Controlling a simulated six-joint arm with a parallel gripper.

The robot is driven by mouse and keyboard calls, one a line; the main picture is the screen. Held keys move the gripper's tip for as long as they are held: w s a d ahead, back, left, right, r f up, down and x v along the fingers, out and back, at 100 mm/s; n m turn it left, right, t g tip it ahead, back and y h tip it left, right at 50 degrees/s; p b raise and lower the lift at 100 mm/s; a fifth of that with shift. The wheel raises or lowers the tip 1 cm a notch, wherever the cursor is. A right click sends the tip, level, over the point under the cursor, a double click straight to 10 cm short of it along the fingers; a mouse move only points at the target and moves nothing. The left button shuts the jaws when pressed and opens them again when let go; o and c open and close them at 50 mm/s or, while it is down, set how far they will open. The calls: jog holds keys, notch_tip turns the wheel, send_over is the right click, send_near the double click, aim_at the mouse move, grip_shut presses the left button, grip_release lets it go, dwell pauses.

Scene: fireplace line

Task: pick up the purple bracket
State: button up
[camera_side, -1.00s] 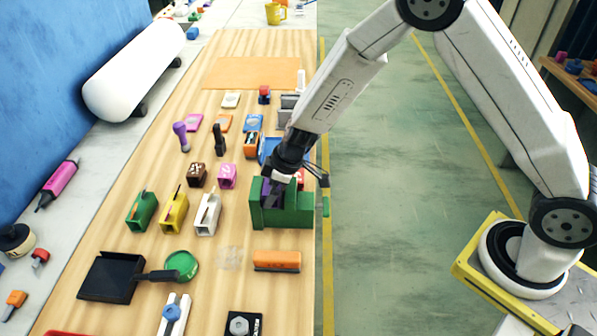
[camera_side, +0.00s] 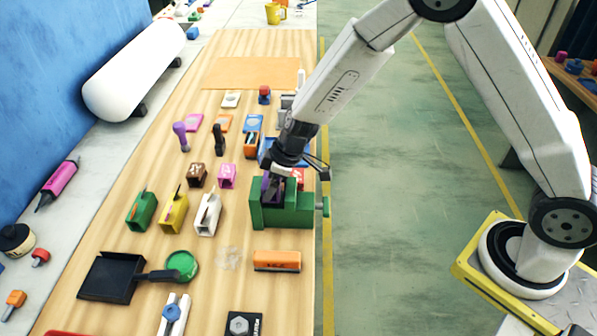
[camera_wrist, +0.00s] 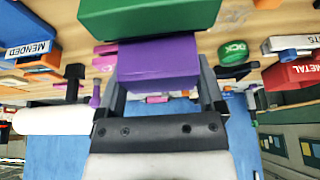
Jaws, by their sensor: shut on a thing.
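The purple bracket (camera_wrist: 158,62) sits between the two fingers of my gripper (camera_wrist: 160,85) in the wrist view, and the fingers are shut on it. In the side view the bracket (camera_side: 267,188) shows as a small purple patch at the green vise (camera_side: 290,216), partly hidden by my gripper (camera_side: 276,186). The vise (camera_wrist: 150,18) lies right against the bracket in the wrist view. I cannot tell whether the bracket still touches the vise.
A white holder (camera_side: 208,214), a yellow one (camera_side: 174,213) and a green one (camera_side: 142,211) stand left of the vise. A pink block (camera_side: 227,176) is near its upper left. An orange block (camera_side: 277,261) lies in front. The table's right edge is close to the vise.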

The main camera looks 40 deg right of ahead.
notch_tip(320, 180, up, 16)
dwell(0.5)
